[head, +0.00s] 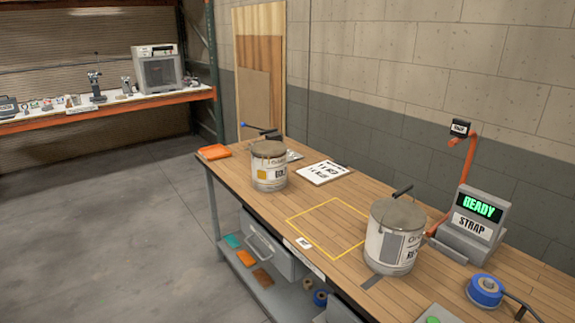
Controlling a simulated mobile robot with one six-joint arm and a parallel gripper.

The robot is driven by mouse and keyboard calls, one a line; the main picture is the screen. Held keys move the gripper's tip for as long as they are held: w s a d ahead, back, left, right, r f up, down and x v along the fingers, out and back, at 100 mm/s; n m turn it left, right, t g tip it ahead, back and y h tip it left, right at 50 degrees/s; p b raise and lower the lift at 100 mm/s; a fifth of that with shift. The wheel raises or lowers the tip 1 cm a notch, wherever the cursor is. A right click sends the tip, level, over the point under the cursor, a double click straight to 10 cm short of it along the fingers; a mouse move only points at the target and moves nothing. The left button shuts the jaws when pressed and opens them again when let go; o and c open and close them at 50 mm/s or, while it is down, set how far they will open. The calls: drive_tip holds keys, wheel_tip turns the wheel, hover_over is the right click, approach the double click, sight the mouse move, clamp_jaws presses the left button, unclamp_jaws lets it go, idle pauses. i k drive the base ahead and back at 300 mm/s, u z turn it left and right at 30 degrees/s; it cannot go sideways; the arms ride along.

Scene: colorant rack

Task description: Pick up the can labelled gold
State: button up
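A paint can (269,166) stands upright on the wooden workbench (420,296), toward its far left end. Its label has a yellow-gold square and large dark letters that seem to read gold, though they are small and partly turned away. A second, similar can (394,238) stands upright nearer, right of a yellow outlined square. Its label has a grey square, and its lettering is only partly readable. Each can has a dark bar-like piece at its top. My gripper is not in view.
The yellow outlined square (316,212) on the bench is empty. A white printed sheet (322,172) lies behind it. A display reading READY (481,207), an orange-red arm and a blue tape roll (485,290) occupy the right. An orange item (214,152) lies at the far left.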

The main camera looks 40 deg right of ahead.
sight(268, 157)
drive_tip(key=z, duration=1)
drive_tip(key=k, duration=0.95)
drive_tip(key=i, duration=0.85)
drive_tip(key=z, duration=0.05)
